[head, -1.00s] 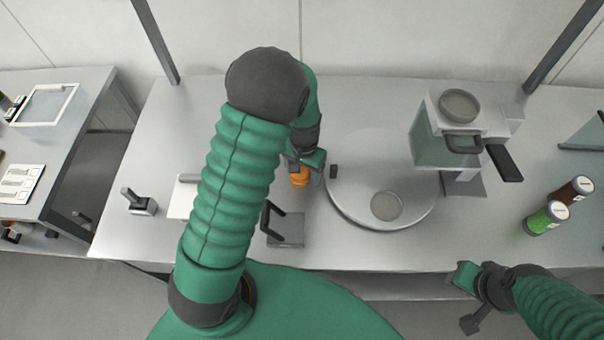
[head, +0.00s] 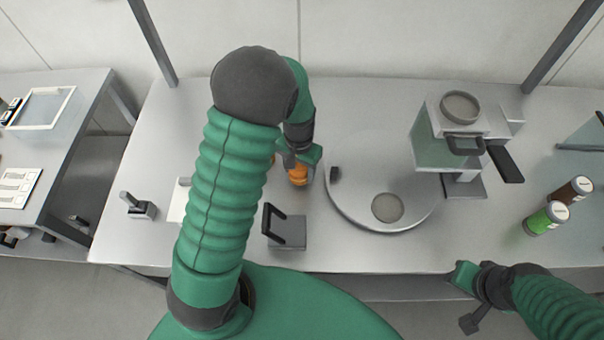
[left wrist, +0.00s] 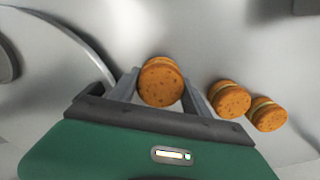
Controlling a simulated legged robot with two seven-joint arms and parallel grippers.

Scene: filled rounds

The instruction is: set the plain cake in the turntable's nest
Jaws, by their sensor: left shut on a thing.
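My left gripper (head: 301,168) is shut on an orange-brown round cake (head: 298,176), just left of the turntable. In the left wrist view the held cake (left wrist: 160,81) sits between the fingers, speckled on its face. Two similar round cakes, one nearer (left wrist: 229,98) and one farther right (left wrist: 267,113), lie outside the fingers. The turntable (head: 352,195) is a pale round plate with a round grey nest (head: 387,207) near its front; the nest looks empty. My right gripper (head: 466,277) is at the table's front edge, away from the cakes; its jaws are unclear.
A machine with a round top and black handle (head: 460,125) stands over the turntable's right back. A grey stand with a black handle (head: 287,232) is in front of the left gripper.

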